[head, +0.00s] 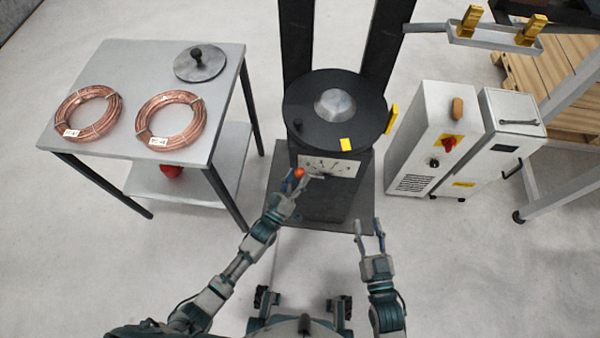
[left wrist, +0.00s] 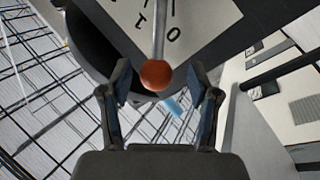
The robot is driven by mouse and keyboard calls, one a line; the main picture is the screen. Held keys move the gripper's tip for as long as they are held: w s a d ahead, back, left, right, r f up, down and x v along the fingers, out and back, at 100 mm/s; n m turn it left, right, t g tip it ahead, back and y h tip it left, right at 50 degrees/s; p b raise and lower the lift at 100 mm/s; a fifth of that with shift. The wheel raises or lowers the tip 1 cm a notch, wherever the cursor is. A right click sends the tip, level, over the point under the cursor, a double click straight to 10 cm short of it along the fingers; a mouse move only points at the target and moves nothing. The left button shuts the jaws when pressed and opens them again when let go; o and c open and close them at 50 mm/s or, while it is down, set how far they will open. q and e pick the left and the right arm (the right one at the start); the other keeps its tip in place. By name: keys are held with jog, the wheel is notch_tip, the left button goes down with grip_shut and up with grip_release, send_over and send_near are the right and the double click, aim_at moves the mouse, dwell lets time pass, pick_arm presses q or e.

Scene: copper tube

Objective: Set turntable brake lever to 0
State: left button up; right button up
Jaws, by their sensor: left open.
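The turntable (head: 310,102) is a black disc with a silver hub on a dark pedestal. The brake lever's orange-red knob (head: 299,172) shows at the left end of the lever, in front of the white scale plate (head: 340,166). In the left wrist view the knob (left wrist: 156,75) sits at the end of a grey rod, with the marks 1 and 0 on the plate (left wrist: 198,22) behind. My left gripper (left wrist: 159,85) is open, with one finger on each side of the knob; contact cannot be told. My right gripper (head: 369,227) is apart from the lever, its fingers spread and empty.
A grey table (head: 216,127) at left holds two copper coils (head: 88,112) and a round lid (head: 200,64). White cabinets (head: 430,130) stand at right, near a wooden pallet (head: 555,80). The floor between the pedestal and the cabinets is clear.

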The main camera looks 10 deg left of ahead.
pick_arm(q)
jog(key=v, duration=1)
jog(key=shift+f, duration=0.1)
